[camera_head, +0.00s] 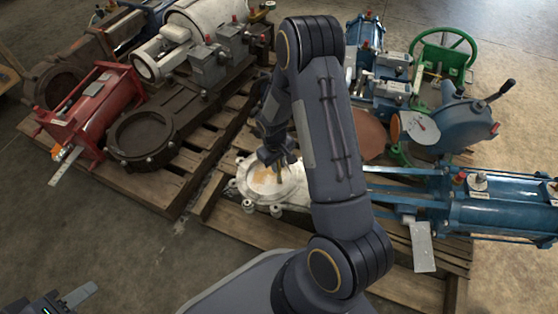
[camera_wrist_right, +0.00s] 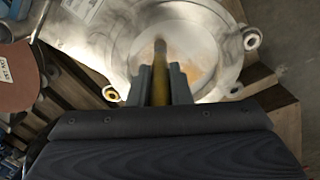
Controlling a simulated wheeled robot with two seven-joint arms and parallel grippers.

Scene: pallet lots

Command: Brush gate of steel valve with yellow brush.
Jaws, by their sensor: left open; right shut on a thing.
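The steel valve (camera_head: 243,188) lies on the front pallet in the head view, its round gate (camera_head: 268,182) facing up with a tan stain on it. My right gripper (camera_head: 277,163) is over the gate. In the right wrist view my right gripper (camera_wrist_right: 160,88) is shut on the yellow brush (camera_wrist_right: 160,68), which points at the stained gate (camera_wrist_right: 190,60) inside the valve's ring (camera_wrist_right: 225,72). Whether the brush tip touches the gate I cannot tell. My left gripper (camera_head: 72,300) shows only partly at the bottom left corner of the head view, open, far from the valve.
Blue cylinder (camera_head: 500,205) lies right of the valve. Rusty disc (camera_head: 368,135), green handwheel valve (camera_head: 443,60) and blue-grey gauge unit (camera_head: 450,122) stand behind. Floor at front left is clear.

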